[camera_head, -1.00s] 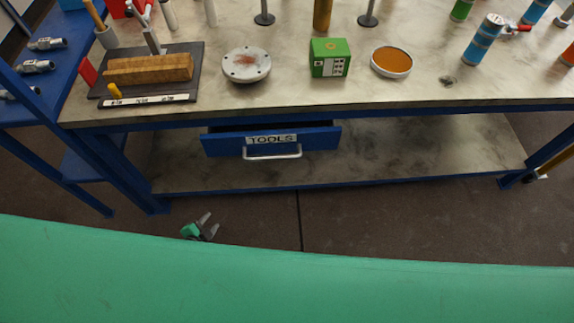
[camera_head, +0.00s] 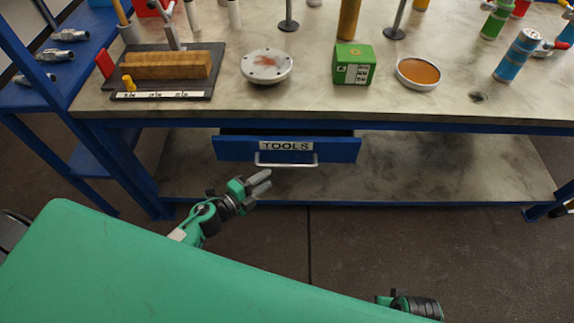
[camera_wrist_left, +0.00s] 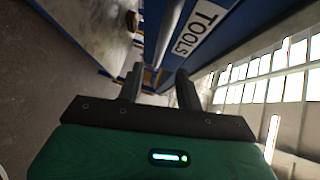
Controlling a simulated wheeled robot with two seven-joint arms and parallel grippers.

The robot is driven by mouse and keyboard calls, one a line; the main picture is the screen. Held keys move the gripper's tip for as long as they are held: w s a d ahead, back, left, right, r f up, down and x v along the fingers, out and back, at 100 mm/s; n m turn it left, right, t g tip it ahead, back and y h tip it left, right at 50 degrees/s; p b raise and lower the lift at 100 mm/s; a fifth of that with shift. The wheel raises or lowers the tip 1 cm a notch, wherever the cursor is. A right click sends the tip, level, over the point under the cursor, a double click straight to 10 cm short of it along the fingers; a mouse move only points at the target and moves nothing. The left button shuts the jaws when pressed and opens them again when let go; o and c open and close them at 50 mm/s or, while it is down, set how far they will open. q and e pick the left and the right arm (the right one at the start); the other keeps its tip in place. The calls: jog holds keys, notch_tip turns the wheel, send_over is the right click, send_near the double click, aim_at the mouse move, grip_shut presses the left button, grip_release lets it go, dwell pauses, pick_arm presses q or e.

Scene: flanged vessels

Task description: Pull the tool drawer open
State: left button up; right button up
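The blue tool drawer (camera_head: 235,150) hangs under the workbench top, with a white TOOLS label and a silver bar handle (camera_head: 287,165). A dark gap shows above its front. My left gripper (camera_head: 266,180) is just in front of the drawer, a little below the handle's left end, apart from it. In the left wrist view its two dark fingers (camera_wrist_left: 160,82) are spread with nothing between them. The handle (camera_wrist_left: 168,35) lies ahead, roughly in line with the gap between the fingers, and the label (camera_wrist_left: 197,27) is right of it.
The workbench top (camera_head: 310,105) holds a wooden block on a dark board (camera_head: 165,68), a round flange (camera_head: 266,66), a green box (camera_head: 353,64) and an orange-filled dish (camera_head: 418,73). The lower shelf (camera_head: 430,175) is bare. Blue shelving stands at the left.

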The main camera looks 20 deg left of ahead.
aim_at(286, 166)
pick_arm(q)
jog(key=x, duration=0.9)
jog(key=shift+w, duration=0.2)
jog(key=shift+c, duration=0.5)
grip_shut()
